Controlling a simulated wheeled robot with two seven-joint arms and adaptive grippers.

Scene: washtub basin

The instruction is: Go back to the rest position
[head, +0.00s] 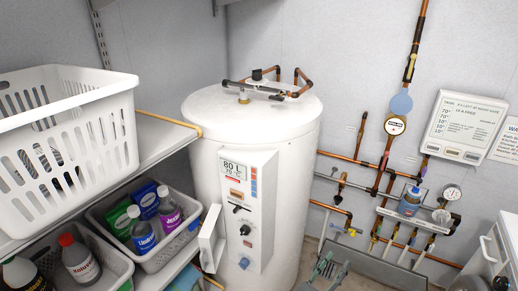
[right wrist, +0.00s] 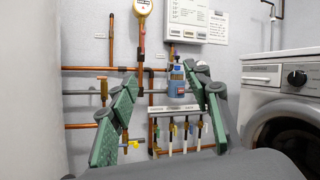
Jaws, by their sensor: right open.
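The same blue bottle (head: 409,201) shows in the head view, well apart from the gripper. My left gripper is in neither view.
The white water heater (head: 251,128) stands in the middle. A shelf at left holds a white laundry basket (head: 105,125) and bins with bottles (head: 143,237). Copper pipes (head: 368,165) and a gauge run along the wall. A washing machine (right wrist: 284,105) stands at right.

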